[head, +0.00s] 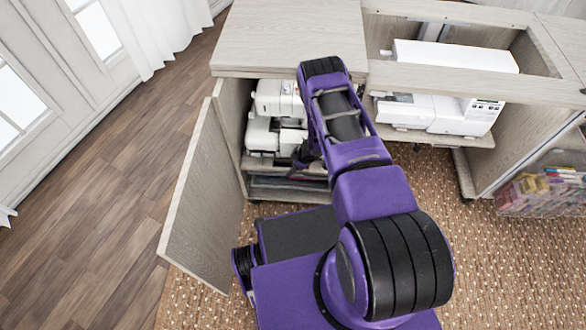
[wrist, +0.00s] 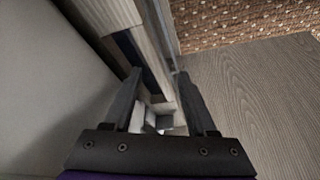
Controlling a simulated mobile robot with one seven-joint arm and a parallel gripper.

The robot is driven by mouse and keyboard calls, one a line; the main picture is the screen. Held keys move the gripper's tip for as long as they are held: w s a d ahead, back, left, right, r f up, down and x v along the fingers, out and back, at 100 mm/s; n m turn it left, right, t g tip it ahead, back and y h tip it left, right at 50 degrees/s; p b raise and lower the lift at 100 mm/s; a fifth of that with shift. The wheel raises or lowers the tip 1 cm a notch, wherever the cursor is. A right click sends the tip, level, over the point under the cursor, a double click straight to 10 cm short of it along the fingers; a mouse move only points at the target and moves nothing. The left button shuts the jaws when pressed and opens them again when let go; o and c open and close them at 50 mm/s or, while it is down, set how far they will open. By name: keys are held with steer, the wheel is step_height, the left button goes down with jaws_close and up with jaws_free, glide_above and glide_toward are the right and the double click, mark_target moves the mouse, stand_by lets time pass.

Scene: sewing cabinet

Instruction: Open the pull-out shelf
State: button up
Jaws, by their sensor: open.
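The cabinet's left compartment is open in the head view. A pale wooden shelf (head: 258,166) in it carries a white sewing machine (head: 276,100). This looks like the pull-out shelf, and my arm hides its right part. My gripper (head: 304,156) is at the front of this compartment, partly hidden behind my arm. In the wrist view my gripper (wrist: 162,84) is open, with its two dark fingers apart. A pale wooden edge (wrist: 150,48) runs between and beyond the fingers. I cannot tell whether a finger touches it.
The cabinet door (head: 205,195) stands swung open at the left. A lower shelf (head: 285,190) holds flat items. Another white machine (head: 435,112) sits in the right section. A clear bin (head: 545,190) stands at the far right. Wooden floor (head: 110,190) is free at the left.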

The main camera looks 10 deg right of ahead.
steer(key=shift+a+f, duration=0.1)
steer(key=shift+f, duration=0.1)
jaws_close()
stand_by(1.4)
